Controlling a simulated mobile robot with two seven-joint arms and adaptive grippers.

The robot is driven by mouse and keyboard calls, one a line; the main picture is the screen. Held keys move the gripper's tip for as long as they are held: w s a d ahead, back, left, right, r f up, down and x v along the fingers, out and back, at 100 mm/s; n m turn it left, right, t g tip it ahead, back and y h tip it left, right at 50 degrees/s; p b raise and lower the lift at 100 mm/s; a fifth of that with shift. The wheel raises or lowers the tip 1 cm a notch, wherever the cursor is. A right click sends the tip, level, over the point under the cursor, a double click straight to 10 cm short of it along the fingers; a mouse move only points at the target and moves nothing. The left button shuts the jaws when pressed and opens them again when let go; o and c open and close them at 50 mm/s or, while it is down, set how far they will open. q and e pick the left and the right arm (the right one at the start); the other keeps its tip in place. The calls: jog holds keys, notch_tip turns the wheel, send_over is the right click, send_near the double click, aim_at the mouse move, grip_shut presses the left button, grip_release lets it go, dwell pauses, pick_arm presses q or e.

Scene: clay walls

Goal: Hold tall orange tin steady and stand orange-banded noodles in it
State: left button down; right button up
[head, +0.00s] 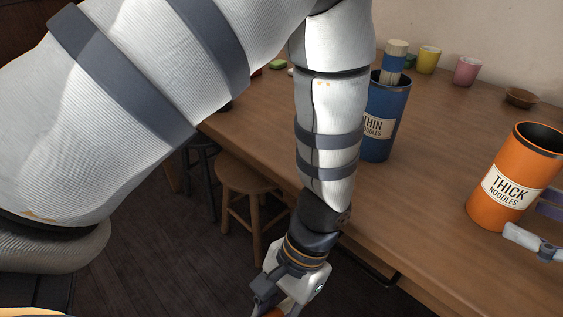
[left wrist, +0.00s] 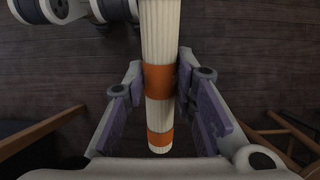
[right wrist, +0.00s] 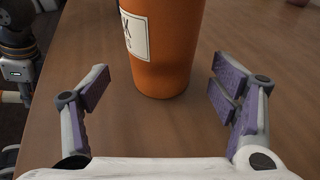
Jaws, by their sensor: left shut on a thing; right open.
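The tall orange tin (head: 507,196), labelled THICK NOODLES, stands upright and open-topped on the table at the right of the head view. My right gripper (head: 528,224) is open near its base; in the right wrist view the tin (right wrist: 165,50) stands beyond and between the spread fingers (right wrist: 160,85), with no contact visible. My left gripper (left wrist: 162,85) is shut on the orange-banded noodles (left wrist: 160,110), a pale ribbed bundle with two orange bands. It holds them over the floor, off the table's front edge. In the head view the left fingertips are cut off at the bottom.
A blue THIN NOODLES tin (head: 385,122) holding a blue-banded bundle (head: 394,62) stands behind my left forearm. A yellow cup (head: 428,60), a pink cup (head: 467,71) and a brown bowl (head: 521,97) are at the back. Stools (head: 247,178) stand by the table (head: 425,215).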

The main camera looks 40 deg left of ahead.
pick_arm(q)
jog(key=shift+f, duration=0.75)
pick_arm(e)
jog(key=shift+x, duration=2.2)
jog(key=shift+w, duration=0.1)
jog(key=c, duration=0.9)
jog(key=shift+o, duration=0.2)
